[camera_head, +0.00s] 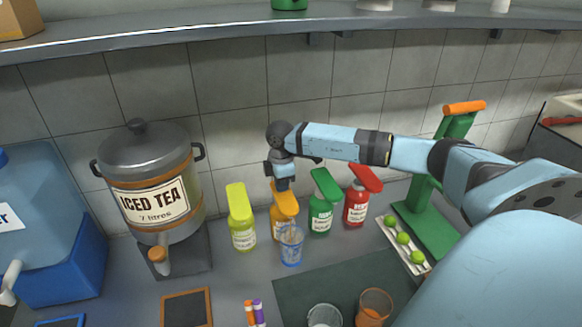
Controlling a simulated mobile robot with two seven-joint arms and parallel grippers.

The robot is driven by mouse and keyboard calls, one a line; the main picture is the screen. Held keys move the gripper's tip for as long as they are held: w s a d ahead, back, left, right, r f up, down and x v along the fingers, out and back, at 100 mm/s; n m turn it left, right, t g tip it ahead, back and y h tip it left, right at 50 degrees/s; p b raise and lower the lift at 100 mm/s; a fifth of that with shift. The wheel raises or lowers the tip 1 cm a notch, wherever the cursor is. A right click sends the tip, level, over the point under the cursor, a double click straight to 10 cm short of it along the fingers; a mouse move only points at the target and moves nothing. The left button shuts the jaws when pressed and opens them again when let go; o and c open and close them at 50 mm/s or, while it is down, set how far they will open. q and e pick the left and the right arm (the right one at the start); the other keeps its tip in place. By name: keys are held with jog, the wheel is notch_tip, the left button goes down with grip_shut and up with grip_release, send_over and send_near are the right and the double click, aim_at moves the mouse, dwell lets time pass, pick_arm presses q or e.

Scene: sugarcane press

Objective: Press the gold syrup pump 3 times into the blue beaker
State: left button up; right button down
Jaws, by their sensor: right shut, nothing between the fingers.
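The gold syrup pump (285,206) stands in a row of pump bottles on the counter, with an orange-gold head and a labelled body partly hidden by the beaker. The blue beaker (291,247) is a clear bluish cup standing upright right in front of the pump, under its head. My right gripper (282,184) is shut and empty, pointing down directly over the gold pump's head. I cannot tell whether its tips touch the head. My left gripper is not in view.
A lime pump (241,220) stands left of the gold one; green (321,205) and red (358,199) pumps stand right. An iced tea urn (152,190) is at left, a green press (428,215) at right. Cups (373,306) stand on a dark mat (300,285) in front.

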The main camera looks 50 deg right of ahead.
jog(key=shift+f, duration=0.65)
jog(key=shift+r+p, duration=1.5)
jog(key=shift+r, duration=1.1)
jog(key=shift+f, duration=0.15)
